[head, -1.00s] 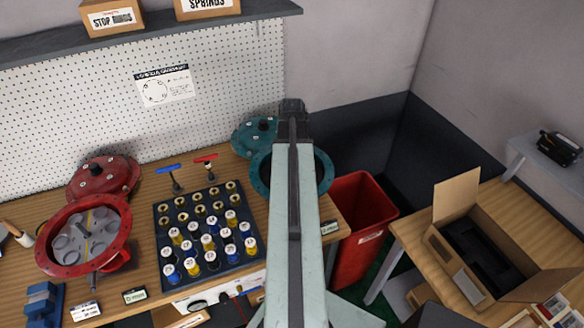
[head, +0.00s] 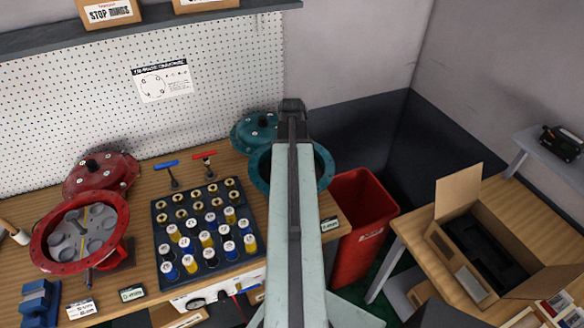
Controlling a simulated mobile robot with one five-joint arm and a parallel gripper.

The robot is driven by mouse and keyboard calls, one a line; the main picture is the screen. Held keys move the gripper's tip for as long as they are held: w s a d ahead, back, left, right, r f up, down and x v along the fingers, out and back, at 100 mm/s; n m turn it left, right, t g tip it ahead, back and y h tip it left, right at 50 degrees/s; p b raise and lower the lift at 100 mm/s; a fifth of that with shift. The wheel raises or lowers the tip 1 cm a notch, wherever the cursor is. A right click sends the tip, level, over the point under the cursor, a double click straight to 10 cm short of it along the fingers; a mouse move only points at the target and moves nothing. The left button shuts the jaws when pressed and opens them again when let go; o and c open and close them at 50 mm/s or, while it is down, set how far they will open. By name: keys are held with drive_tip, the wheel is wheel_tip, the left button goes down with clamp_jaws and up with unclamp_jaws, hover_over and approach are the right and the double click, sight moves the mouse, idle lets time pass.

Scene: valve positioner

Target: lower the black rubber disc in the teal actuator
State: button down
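The teal actuator (head: 262,163) stands open at the right end of the wooden workbench, a round flanged housing. My arm crosses in front of it and hides most of its inside, so I cannot see the black rubber disc. A teal cover (head: 255,129) with bolts lies behind it to the left. My gripper is not clearly visible; the far end of my arm lies over the housing, and its fingers are hidden.
A red actuator (head: 47,249) stands open at left with its red cover (head: 100,172) behind. A black tray (head: 160,213) of springs sits between. Blue- and red-handled tools (head: 204,156) stand behind it. A red bin (head: 362,200) is right of the bench; an open cardboard box (head: 438,238) sits on another table.

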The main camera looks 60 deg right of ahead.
drive_tip(key=shift+f+b, duration=0.3)
drive_tip(key=shift+f, duration=0.15)
drive_tip(key=c, duration=1)
unclamp_jaws()
drive_tip(key=shift+r, duration=0.1)
wheel_tip(320, 180, up, 8)
drive_tip(key=p, duration=0.8)
